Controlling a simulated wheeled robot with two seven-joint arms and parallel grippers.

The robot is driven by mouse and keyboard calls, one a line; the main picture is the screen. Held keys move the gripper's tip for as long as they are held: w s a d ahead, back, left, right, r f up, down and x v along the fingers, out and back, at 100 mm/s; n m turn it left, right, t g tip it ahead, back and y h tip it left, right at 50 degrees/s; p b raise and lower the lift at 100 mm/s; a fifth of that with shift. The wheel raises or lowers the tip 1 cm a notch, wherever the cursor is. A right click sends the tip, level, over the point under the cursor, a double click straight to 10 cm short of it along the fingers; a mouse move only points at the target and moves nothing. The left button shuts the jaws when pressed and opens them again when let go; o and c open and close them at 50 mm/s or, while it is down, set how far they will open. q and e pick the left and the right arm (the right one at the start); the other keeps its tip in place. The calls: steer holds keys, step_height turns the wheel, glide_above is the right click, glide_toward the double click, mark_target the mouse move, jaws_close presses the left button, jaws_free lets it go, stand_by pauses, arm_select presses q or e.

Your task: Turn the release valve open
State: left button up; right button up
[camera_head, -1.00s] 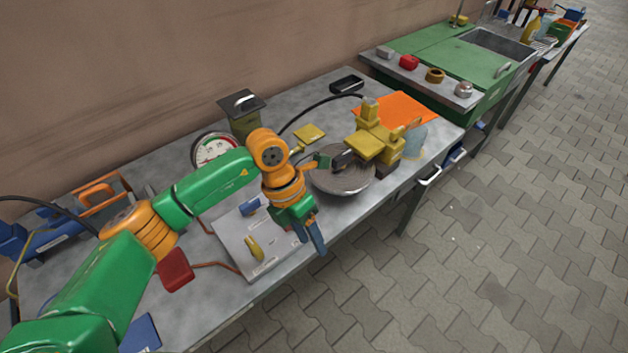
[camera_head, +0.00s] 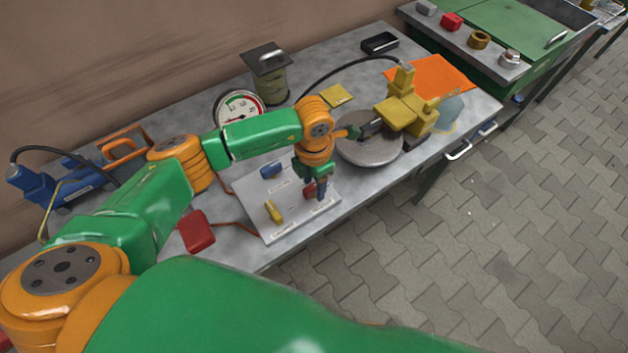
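A light grey valve panel (camera_head: 292,222) lies on the bench with a blue handle (camera_head: 271,170), a yellow handle (camera_head: 273,211) and a red handle (camera_head: 309,191). Its labels are too small to read, so I cannot tell which handle is the release valve. My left gripper (camera_head: 315,188) points down over the right part of the panel, at the red handle, and partly hides it. I cannot tell whether the fingers touch the handle or how far apart they are. My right gripper is not in view.
A dial gauge (camera_head: 239,108) and a lidded canister (camera_head: 270,82) stand behind my arm. A round metal disc (camera_head: 370,150) and a yellow device (camera_head: 405,107) are to the right. A red box (camera_head: 195,231) sits left of the panel. A blue tool (camera_head: 65,183) lies far left.

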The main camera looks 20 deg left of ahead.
arm_select(q)
jaws_close()
steer(key=shift+n, duration=0.4)
steer(key=n, duration=0.4)
steer(key=shift+b, duration=0.3)
steer(key=n, duration=0.4)
steer(key=shift+r+n, duration=0.1)
steer(key=shift+n, duration=0.2)
steer(key=n, duration=0.4)
steer(key=shift+n+p, duration=0.4)
steer(key=shift+n, duration=1.8)
